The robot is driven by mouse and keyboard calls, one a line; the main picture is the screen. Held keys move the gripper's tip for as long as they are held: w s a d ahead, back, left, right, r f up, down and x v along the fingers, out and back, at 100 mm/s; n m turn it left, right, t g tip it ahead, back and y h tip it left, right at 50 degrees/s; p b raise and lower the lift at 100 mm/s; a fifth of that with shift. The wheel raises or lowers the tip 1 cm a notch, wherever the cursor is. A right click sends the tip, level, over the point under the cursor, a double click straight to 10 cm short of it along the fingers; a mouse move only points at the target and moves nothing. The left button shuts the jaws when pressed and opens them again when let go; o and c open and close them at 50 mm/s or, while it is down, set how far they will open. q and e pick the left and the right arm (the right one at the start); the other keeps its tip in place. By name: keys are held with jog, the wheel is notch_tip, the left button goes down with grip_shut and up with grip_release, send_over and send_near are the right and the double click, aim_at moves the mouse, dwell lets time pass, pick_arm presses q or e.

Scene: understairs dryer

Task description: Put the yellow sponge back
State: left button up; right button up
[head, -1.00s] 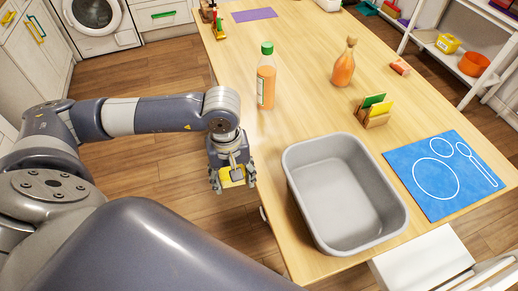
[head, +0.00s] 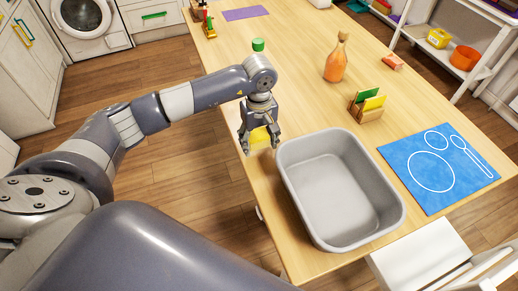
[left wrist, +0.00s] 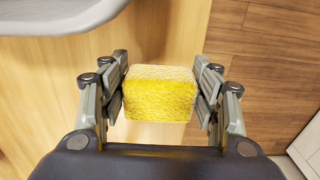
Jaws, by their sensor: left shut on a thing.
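My left gripper (head: 259,138) is shut on the yellow sponge (head: 261,136), near the table's left edge and just left of the grey basin (head: 303,205). In the left wrist view the sponge (left wrist: 158,98) sits squarely between both fingers, with a paler, rough upper face. A small wooden holder (head: 368,115) stands on the table behind the basin. It has a green piece and a yellow piece upright in it. The basin looks empty. My right gripper is not in view.
An orange bottle (head: 337,62) stands further back. A green-capped bottle (head: 258,45) is mostly hidden behind my left arm. A blue placemat (head: 432,185) lies right of the basin. A white chair (head: 420,255) is at the front right.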

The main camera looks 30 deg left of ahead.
aim_at(259, 149)
pick_arm(q)
notch_tip(259, 149, down, 3)
jog(key=shift+s+f+b, duration=0.1)
jog(key=shift+b, duration=0.65)
jog(key=shift+f, duration=0.25)
jog(key=shift+r, duration=0.1)
jog(key=shift+f, duration=0.2)
jog(key=o, duration=1.1)
jog(key=shift+r, duration=0.1)
